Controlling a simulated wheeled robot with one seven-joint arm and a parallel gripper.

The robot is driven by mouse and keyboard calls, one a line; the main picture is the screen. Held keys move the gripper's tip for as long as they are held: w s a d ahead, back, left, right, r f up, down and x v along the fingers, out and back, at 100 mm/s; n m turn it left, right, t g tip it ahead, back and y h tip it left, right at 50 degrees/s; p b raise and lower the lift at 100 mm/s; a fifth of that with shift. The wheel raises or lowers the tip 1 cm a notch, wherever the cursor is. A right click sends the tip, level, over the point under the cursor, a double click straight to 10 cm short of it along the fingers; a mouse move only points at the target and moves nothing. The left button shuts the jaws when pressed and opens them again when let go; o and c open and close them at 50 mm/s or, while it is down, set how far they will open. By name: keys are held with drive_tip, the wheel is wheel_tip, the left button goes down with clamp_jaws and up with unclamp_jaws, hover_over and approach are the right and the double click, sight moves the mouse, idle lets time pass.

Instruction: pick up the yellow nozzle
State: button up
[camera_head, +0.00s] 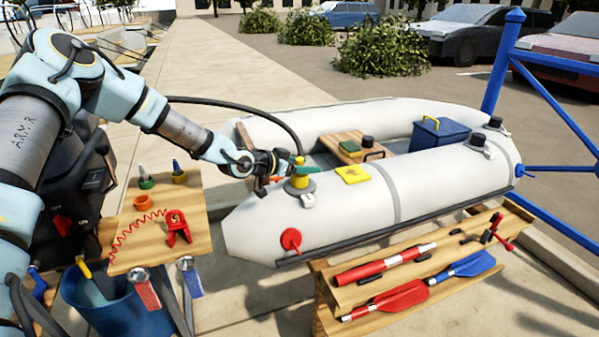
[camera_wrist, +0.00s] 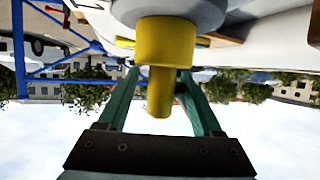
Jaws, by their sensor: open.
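The yellow nozzle (camera_head: 299,183) stands upright on the near tube of the grey inflatable boat (camera_head: 350,212). It also shows large in the wrist view (camera_wrist: 165,52), with its wide collar against a grey round fitting (camera_wrist: 170,12) and its narrow stem between my fingers. My gripper (camera_head: 302,168) is at the top of the nozzle in the head view. In the wrist view its green fingers (camera_wrist: 160,108) are open, one on each side of the stem, with gaps showing beside it. The far fingertips are partly hidden behind the nozzle's collar.
A wooden side table (camera_head: 185,228) at left holds small nozzles, an orange ring and a red coiled cord. A blue bucket (camera_head: 115,305) stands below. A yellow patch (camera_head: 353,174) lies on the boat tube. Paddles lie on the wooden bench (camera_head: 330,290) in front.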

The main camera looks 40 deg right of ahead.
drive_tip(key=shift+d+f, duration=0.2)
drive_tip(key=shift+d, duration=0.25)
clamp_jaws()
idle(0.4)
